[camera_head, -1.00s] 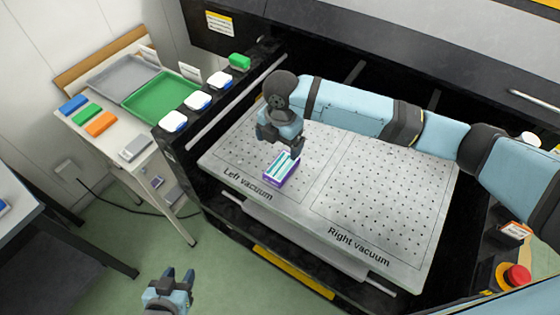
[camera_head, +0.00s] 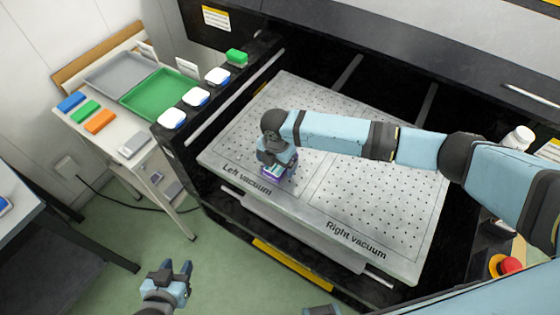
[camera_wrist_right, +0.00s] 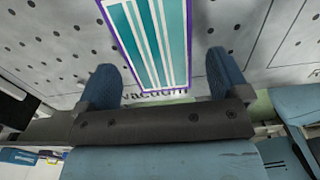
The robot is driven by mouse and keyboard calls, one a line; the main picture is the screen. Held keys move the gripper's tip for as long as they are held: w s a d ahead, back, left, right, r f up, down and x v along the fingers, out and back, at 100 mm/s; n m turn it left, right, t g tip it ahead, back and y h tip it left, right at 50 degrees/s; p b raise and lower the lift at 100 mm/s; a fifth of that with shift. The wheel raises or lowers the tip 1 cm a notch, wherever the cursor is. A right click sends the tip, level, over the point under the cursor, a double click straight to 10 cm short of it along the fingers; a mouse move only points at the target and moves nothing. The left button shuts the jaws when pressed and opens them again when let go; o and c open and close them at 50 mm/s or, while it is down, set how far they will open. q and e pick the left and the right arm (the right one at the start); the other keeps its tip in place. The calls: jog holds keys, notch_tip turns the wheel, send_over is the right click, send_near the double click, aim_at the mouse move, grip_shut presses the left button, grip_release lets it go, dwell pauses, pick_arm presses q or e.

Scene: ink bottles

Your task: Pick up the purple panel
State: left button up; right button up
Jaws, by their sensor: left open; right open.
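The purple panel (camera_head: 268,174) lies on the left vacuum part of the perforated plate (camera_head: 390,220), mostly hidden under my right gripper in the head view. In the right wrist view the panel (camera_wrist_right: 150,35) shows teal and white stripes with a purple edge. My right gripper (camera_wrist_right: 160,70) is open, its fingers to either side of the panel's near end with gaps visible. It also shows in the head view (camera_head: 277,172), just over the panel. My left gripper (camera_head: 180,270) is open and empty above the floor at the lower left.
A side table at the left holds a grey tray (camera_head: 118,70), a green tray (camera_head: 160,91) and blue, green and orange blocks. White containers with blue bases (camera_head: 196,97) and a green block (camera_head: 236,57) line the machine's left edge. A red button (camera_head: 510,265) is at the right.

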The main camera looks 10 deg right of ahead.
jog(key=shift+f, duration=0.65)
jog(key=c, duration=1)
jog(key=shift+r, duration=0.1)
notch_tip(320, 180, up, 20)
jog(key=f+b, duration=0.1)
jog(key=b, duration=0.1)
jog(key=shift+f, duration=2.6)
jog(key=o, duration=1)
jog(key=shift+r, duration=0.15)
